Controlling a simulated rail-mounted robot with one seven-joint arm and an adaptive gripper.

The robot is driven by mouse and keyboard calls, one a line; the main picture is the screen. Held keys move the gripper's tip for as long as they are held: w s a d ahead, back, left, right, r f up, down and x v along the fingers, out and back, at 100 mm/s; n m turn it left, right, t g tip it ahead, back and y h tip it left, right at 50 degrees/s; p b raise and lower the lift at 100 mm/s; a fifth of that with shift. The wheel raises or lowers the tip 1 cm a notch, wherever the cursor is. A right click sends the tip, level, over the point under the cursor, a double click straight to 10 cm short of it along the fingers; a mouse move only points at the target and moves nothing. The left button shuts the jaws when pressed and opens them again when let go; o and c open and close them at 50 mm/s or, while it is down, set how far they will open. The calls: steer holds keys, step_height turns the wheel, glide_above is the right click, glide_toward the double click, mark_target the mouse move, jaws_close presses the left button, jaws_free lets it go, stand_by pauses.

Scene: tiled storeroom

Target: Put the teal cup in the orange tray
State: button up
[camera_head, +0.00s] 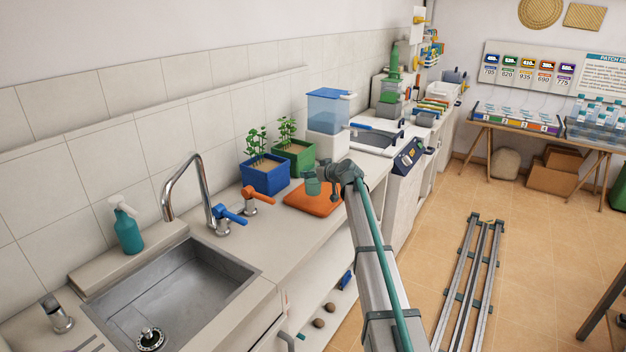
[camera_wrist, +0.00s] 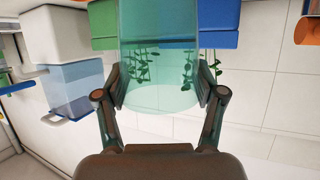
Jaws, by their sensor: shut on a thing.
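The translucent teal cup (camera_head: 313,186) is between the fingers of my gripper (camera_head: 324,175), which is shut on it. In the wrist view the cup (camera_wrist: 160,65) fills the space between both fingers (camera_wrist: 160,88), with plants showing through its wall. The orange tray (camera_head: 306,203) lies flat on the counter, and in the head view the cup appears over its back part. I cannot tell whether the cup's base touches the tray. My gripper and arm hide the tray's right side.
A blue planter (camera_head: 264,178) and a green planter (camera_head: 295,158) stand just behind the tray. A blue-and-white container (camera_head: 328,112) stands further along the counter. A tap with an orange handle (camera_head: 258,195) and a sink (camera_head: 175,290) are to the left.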

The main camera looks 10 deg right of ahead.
mark_target(313, 181)
steer(key=shift+w+f, duration=0.3)
steer(key=f+p, duration=0.1)
steer(key=f, duration=0.1)
steer(key=shift+w+f+p, duration=0.2)
steer(key=shift+f+p, duration=0.15)
steer(key=shift+p, duration=0.05)
steer(key=shift+f, duration=0.45)
steer(key=shift+f, duration=0.15)
steer(key=o, duration=1.8)
steer(key=shift+c, duration=0.2)
steer(key=shift+r, duration=0.25)
steer(key=b+v, duration=0.3)
steer(key=v, duration=0.9)
